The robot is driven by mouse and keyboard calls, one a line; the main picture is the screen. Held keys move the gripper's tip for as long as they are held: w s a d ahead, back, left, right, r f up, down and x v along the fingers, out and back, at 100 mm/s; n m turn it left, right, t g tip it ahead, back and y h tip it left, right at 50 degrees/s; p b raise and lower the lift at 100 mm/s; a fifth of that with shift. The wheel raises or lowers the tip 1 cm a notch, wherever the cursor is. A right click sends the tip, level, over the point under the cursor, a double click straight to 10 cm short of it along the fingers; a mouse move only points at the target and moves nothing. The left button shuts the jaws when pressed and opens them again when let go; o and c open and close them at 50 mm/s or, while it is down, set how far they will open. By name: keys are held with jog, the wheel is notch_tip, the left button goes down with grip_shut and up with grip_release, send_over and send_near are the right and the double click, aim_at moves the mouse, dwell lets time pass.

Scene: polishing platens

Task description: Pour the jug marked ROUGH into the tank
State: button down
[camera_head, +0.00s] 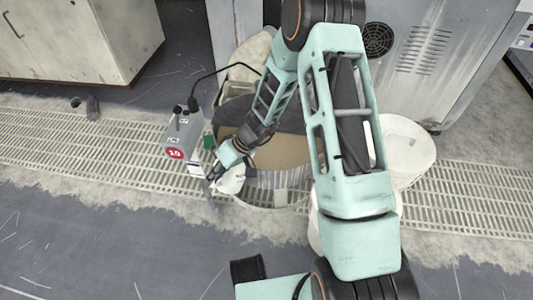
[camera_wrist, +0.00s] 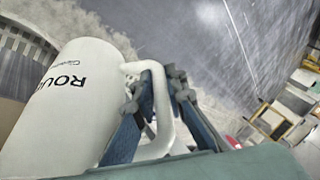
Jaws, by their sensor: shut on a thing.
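The white jug marked ROUGH (camera_wrist: 62,108) fills the left of the wrist view, its lettering turned nearly upside down there. My gripper (camera_wrist: 152,108) is shut on its handle. In the head view the jug (camera_head: 232,183) is partly hidden by my gripper (camera_head: 217,174) and sits at the near left edge of the tank. The tank (camera_head: 292,180) is a round tub with brown contents, partly covered by my arm. I cannot tell the jug's exact tilt, and its mouth and any stream are not visible.
A grey box with a red round label (camera_head: 180,137) and a black cable stands just left of the tank. A pale round tub (camera_head: 408,150) is to the right, partly behind my arm. A grey machine (camera_head: 430,50) stands behind. The grated floor (camera_head: 75,145) at left is mostly clear.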

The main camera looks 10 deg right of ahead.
aim_at(213, 185)
jog(key=shift+s+a+f+t+h, duration=0.15)
jog(key=shift+a+f+t+h, duration=0.1)
jog(key=shift+f, duration=0.3)
jog(key=shift+s+a+f+t+h, duration=0.15)
jog(key=shift+a+f+t+h, duration=0.1)
jog(key=shift+f, duration=0.3)
jog(key=shift+s+f+t+h, duration=0.25)
jog(key=shift+f+t+h, duration=0.05)
jog(key=shift+f, duration=0.75)
jog(key=shift+d, duration=0.1)
jog(key=shift+w+r, duration=0.15)
jog(key=shift+r, duration=0.05)
notch_tip(213, 185, down, 11)
jog(key=s+n+t+h, duration=0.1)
jog(key=t+h, duration=0.1)
jog(key=shift+f+h, duration=0.2)
jog(key=shift+h, duration=0.1)
jog(key=shift+s, duration=0.1)
